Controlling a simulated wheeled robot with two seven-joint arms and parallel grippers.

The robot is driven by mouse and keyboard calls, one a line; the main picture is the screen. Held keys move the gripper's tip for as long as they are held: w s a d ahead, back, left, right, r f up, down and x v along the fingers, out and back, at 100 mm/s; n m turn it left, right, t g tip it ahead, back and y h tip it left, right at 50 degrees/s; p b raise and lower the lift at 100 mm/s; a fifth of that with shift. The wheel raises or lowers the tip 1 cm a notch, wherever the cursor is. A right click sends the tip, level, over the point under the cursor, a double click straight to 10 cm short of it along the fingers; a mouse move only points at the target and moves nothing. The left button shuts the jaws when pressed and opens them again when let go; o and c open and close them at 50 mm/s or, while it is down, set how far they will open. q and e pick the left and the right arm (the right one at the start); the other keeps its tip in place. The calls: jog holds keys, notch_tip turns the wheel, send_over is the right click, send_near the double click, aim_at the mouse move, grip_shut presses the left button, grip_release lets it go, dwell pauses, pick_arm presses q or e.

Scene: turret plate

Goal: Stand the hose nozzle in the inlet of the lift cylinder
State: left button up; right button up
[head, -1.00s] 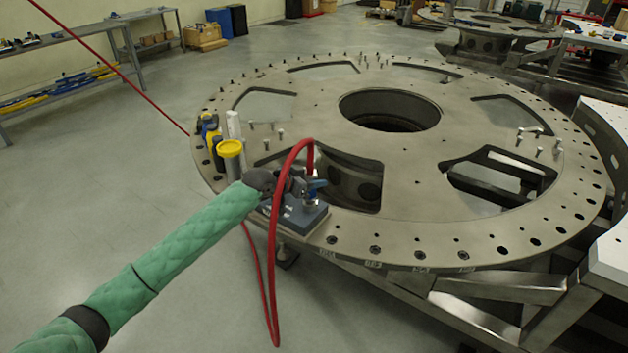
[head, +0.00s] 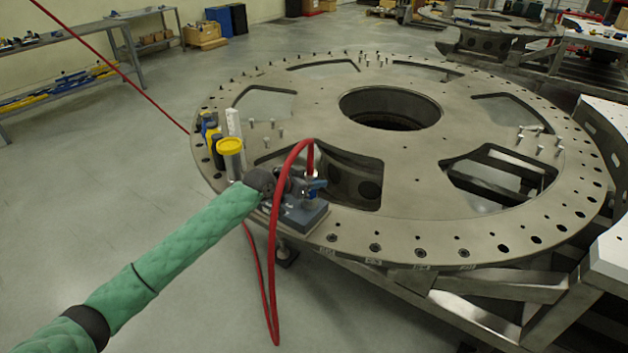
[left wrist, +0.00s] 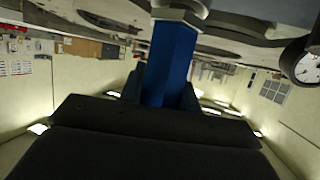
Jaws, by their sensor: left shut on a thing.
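The inlet is hidden or too small to make out, so I cannot tell whether the nozzle is seated. My right gripper is not in view.
A yellow-capped container (head: 230,160), a white upright block (head: 234,123) and small bottles stand just left of my gripper. A round gauge (left wrist: 303,62) shows in the left wrist view. Loose bolts stand on the plate. The plate has wide cut-outs and a large centre hole.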

pick_arm(q)
jog(key=shift+f, duration=0.4)
dwell(0.4)
jog(key=o, duration=1.2)
jog(key=shift+o, duration=0.2)
